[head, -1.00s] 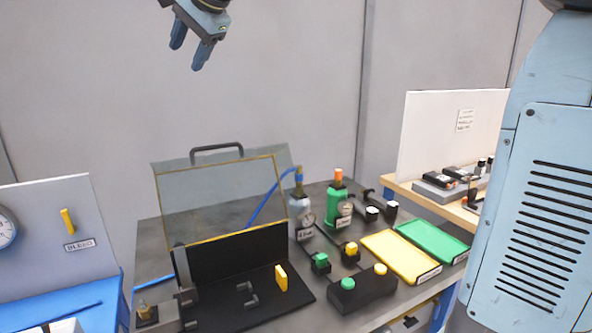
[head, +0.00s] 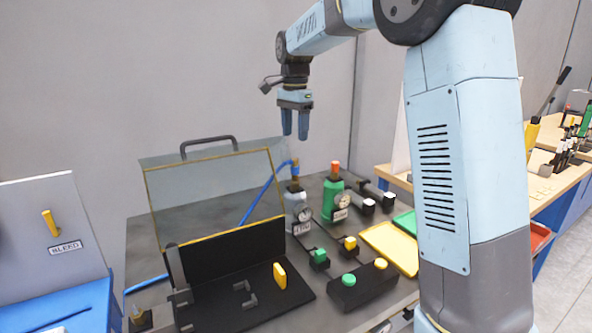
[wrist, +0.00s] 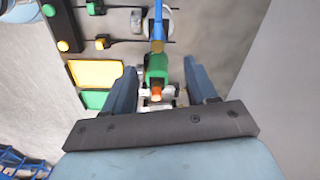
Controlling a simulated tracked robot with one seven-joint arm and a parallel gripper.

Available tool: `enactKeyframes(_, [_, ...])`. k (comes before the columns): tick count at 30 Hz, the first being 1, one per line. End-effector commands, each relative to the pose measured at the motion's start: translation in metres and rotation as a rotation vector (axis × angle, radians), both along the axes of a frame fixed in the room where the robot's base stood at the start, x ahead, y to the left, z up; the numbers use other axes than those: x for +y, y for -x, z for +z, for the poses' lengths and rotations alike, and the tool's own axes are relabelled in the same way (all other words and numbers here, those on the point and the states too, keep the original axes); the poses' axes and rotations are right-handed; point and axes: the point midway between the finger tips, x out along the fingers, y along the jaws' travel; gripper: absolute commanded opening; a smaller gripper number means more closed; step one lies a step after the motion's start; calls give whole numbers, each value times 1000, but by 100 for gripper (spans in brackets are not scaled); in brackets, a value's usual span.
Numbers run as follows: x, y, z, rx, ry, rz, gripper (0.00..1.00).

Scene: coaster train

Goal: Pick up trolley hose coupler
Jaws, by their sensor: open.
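The blue hose (head: 262,198) ends in a brass-coloured coupler (head: 295,170) on top of the grey bottle (head: 297,208) on the bench. In the wrist view the hose (wrist: 158,22) and its coupler (wrist: 157,47) show at the top centre, beyond the green bottle (wrist: 157,68). My gripper (head: 295,137) is open and empty.
The green bottle (head: 333,200) with an orange top stands right beside the grey one. An open clear-lidded case (head: 215,195) stands left of them. A button box (head: 362,290) and a yellow tray (head: 392,245) lie in front and to the right. A grey wall stands behind.

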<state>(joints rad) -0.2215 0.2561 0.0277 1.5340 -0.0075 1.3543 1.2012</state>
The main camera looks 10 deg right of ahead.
Motion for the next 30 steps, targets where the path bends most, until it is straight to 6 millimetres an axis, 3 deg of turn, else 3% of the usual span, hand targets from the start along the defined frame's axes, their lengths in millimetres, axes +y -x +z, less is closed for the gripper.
enactKeyframes(9, [0, 1, -53, 0, 0, 0, 57])
enactKeyframes(19, [1, 1, -76, -2, -1, 2, 57])
enactKeyframes(30, [2, 4, -118, -2, -2, 3, 57])
